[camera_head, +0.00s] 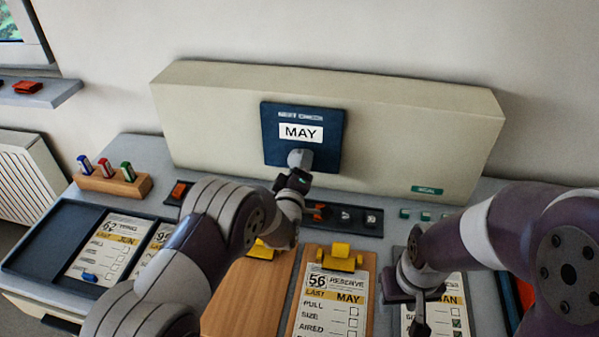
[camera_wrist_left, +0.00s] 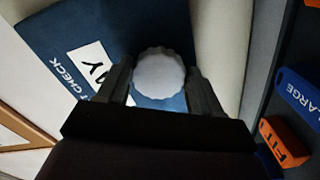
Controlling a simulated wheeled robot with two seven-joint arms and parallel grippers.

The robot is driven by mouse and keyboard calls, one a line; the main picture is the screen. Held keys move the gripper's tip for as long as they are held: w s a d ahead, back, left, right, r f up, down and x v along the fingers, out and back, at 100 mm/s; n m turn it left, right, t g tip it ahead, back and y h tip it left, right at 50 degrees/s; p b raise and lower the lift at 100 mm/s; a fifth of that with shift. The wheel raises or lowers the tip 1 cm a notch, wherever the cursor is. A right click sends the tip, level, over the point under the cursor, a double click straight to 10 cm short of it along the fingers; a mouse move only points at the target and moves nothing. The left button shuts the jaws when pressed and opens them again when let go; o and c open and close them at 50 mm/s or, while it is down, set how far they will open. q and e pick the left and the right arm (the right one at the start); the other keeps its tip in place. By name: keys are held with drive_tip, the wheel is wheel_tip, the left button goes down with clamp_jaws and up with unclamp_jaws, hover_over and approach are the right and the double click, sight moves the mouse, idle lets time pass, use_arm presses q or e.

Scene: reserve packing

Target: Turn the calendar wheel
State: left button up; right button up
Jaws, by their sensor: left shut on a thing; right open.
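The dark blue calendar (camera_head: 271,148) is on the front of a cream box, and its window (camera_head: 301,132) reads MAY. The light grey, ridged calendar wheel (camera_head: 298,156) sits below the window. In the left wrist view the wheel (camera_wrist_left: 158,74) lies between my left fingers, with the blue face (camera_wrist_left: 72,30) behind it. My left gripper (camera_head: 298,172) is shut on the wheel and partly hides it in the head view. My right gripper (camera_head: 418,318) is open, low over a clipboard at the right, away from the calendar.
A clipboard (camera_head: 334,285) reading RESERVE, LAST MAY lies at front centre. A wooden block with several markers (camera_head: 112,183) stands at left, near a dark tray (camera_head: 45,245). Orange and blue tags (camera_wrist_left: 283,142) lie beside the calendar in the left wrist view.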

use_arm(q)
drive_tip(key=shift+n, duration=0.3)
use_arm(e)
drive_tip(key=shift+f, duration=0.25)
use_arm(q)
drive_tip(key=o, duration=1)
drive_tip(key=shift+o, duration=0.2)
use_arm(e)
drive_tip(key=shift+f+b, duration=0.25)
drive_tip(key=shift+b, duration=0.2)
use_arm(q)
drive_tip(key=s+a, duration=0.2)
drive_tip(key=s, duration=1)
drive_tip(key=shift+s+a, duration=0.25)
